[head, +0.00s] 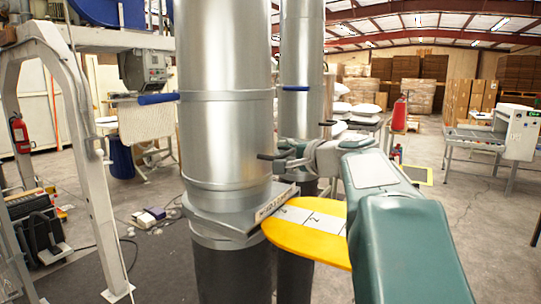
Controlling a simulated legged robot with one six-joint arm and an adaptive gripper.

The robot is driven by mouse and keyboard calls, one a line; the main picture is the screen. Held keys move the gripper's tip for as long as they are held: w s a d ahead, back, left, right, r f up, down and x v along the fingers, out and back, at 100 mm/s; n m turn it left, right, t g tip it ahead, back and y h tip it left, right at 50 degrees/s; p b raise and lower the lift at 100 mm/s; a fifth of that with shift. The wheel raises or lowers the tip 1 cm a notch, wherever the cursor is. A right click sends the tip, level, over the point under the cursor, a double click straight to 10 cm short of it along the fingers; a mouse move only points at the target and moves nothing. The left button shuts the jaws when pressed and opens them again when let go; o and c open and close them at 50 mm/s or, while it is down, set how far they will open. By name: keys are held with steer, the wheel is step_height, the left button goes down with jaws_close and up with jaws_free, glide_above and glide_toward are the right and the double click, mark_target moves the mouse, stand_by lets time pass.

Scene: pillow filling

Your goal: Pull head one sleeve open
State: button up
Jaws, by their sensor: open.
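Head one may be the large silver filling head (225,100) in front, which stands upright. A grey plate collar (232,218) surrounds its lower end, and a dark sleeve (232,275) hangs below, running out of the frame. A blue-gripped handle (158,98) sticks out to its left. My gripper (280,152) is open at the front head's right side, above the collar. Its dark fingertips point left toward the metal. I cannot tell whether they touch it. My green arm hides part of the area to the right.
A second silver head (300,60) stands close behind, with its own blue bar (295,88). A yellow plate (312,232) with numbered white labels juts right below my gripper. A white frame leg (75,110) stands left.

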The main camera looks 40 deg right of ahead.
steer(key=shift+a, duration=0.2)
steer(key=shift+c, duration=0.9)
jaws_close()
steer(key=shift+r, duration=0.15)
step_height(320, 180, up, 18)
steer(key=shift+d, duration=0.1)
steer(key=shift+o, duration=0.2)
jaws_free()
steer(key=shift+o, duration=0.7)
steer(key=shift+d, duration=0.25)
steer(key=shift+s+a, duration=0.1)
steer(key=shift+s, duration=0.05)
